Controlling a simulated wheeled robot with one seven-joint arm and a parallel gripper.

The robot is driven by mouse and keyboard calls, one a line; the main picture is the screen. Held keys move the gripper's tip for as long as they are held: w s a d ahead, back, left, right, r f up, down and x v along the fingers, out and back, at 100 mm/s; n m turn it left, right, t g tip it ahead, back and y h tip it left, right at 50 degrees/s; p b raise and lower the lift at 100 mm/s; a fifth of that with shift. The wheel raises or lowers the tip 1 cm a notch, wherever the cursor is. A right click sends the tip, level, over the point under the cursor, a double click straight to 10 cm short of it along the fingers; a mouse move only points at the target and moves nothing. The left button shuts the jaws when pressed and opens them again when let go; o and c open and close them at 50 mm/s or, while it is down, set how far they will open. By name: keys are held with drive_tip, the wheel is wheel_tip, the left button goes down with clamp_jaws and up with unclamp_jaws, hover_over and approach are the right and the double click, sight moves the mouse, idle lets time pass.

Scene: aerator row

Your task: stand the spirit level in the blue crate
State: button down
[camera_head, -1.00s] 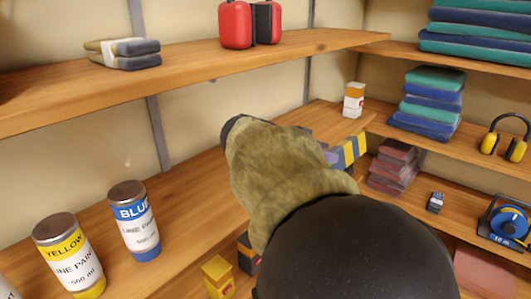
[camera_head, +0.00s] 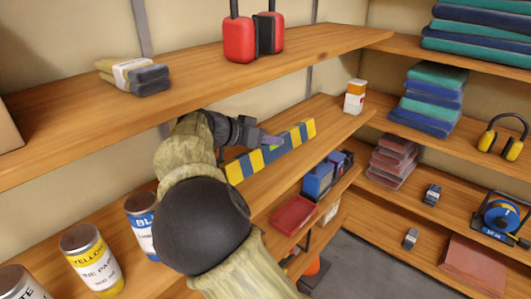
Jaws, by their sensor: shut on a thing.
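The spirit level appears to be the long bar with yellow and blue stripes (camera_head: 270,151), at the middle shelf, lying slantwise in the picture. My gripper (camera_head: 268,139) is at its far side and shut on it; the fingertips are partly hidden. My arm covers the area left of the bar's near end. I cannot tell whether the bar touches the shelf. A blue box-like thing (camera_head: 318,179) is on a lower shelf to the right; I cannot tell whether it is the blue crate.
Paint cans, one yellow-labelled (camera_head: 91,260) and one blue-labelled (camera_head: 140,222), stand left of my arm. A white and orange box (camera_head: 355,96) stands beyond the bar. A red tray (camera_head: 293,215) is lower.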

drive_tip(key=shift+w+a+r, duration=0.1)
drive_tip(key=shift+w+a, duration=0.2)
drive_tip(key=shift+a, duration=0.05)
drive_tip(key=shift+s+f+p, duration=0.1)
drive_tip(key=shift+f+p, duration=0.5)
drive_tip(key=shift+f, duration=1.05)
